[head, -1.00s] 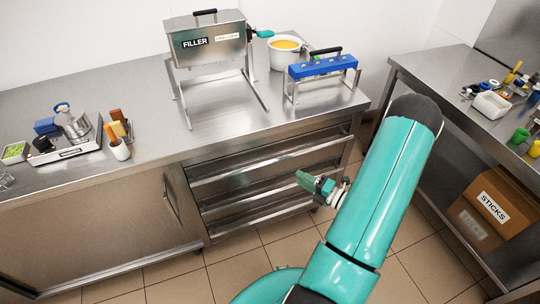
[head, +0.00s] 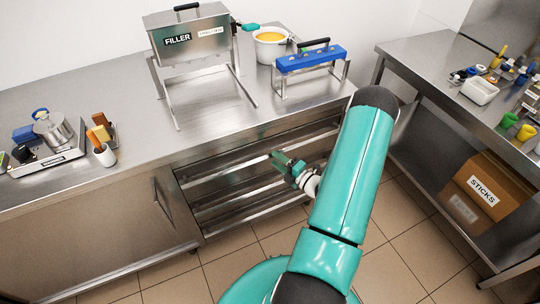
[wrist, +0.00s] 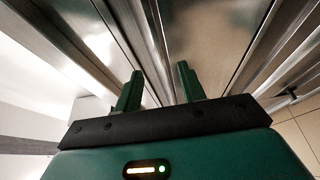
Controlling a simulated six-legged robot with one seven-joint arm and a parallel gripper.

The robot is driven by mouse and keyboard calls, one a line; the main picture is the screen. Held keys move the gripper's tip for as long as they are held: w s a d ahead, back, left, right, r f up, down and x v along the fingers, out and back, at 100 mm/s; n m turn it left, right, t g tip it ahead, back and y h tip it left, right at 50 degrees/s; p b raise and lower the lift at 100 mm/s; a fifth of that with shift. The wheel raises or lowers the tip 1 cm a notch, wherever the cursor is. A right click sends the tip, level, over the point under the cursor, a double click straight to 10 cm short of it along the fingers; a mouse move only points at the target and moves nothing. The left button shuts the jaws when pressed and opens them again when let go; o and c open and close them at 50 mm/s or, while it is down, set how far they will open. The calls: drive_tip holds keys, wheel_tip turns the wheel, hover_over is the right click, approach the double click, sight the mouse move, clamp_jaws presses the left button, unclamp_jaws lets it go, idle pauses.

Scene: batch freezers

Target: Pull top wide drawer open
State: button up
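The drawer unit is set into the steel counter, right of a cabinet door, with long horizontal steel bars along its drawer fronts. The top wide drawer (head: 235,158) is just under the counter top and looks shut. My gripper (head: 283,161) is in front of the drawers, at about the top drawer's height. In the wrist view my gripper (wrist: 160,88) shows two green fingers spread apart with nothing clamped between them. A steel rail (wrist: 154,45) runs up the picture beyond the gap between the fingertips. I cannot tell whether the fingers touch it.
On the counter are a filler machine (head: 190,38), a pot of yellow liquid (head: 270,47), a blue-topped stand (head: 310,60) and a scale (head: 45,161). At right, a steel table (head: 430,60) has a sticks box (head: 480,190) beneath. The tiled floor in front is clear.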

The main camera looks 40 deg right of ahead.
sight(270, 156)
drive_tip(key=w, duration=0.4)
drive_tip(key=shift+a, duration=0.2)
clamp_jaws()
